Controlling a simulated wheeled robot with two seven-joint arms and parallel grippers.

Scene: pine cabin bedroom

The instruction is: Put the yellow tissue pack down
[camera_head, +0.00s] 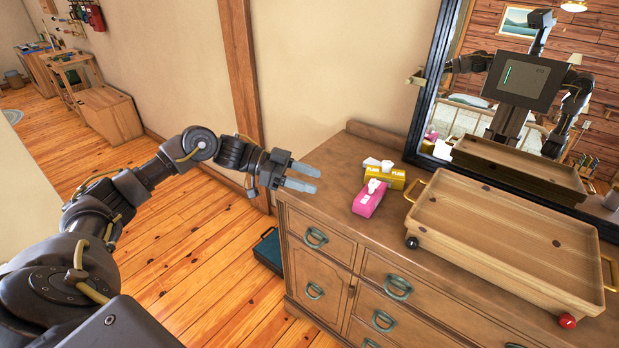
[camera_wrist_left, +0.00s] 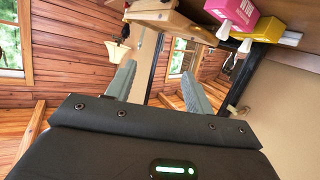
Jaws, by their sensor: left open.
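The yellow tissue pack (camera_head: 396,178) rests on the dresser top near its back left corner, with white tissue showing. It also shows in the left wrist view (camera_wrist_left: 278,33), at the upper right. The pink tissue pack (camera_head: 368,201) lies just in front of it and hides part of it; it is also in the left wrist view (camera_wrist_left: 239,20). My left gripper (camera_head: 317,180) is open and empty, left of both packs and apart from them. Its two fingers also show in the left wrist view (camera_wrist_left: 158,70) with nothing between them. My right gripper is not directly visible.
A wooden tray (camera_head: 490,240) with handles takes up much of the dresser top (camera_head: 335,175) to the right. A mirror (camera_head: 480,110) stands behind, reflecting my body. A dark green case (camera_head: 267,250) is on the floor left of the dresser. Bare dresser top lies left of the packs.

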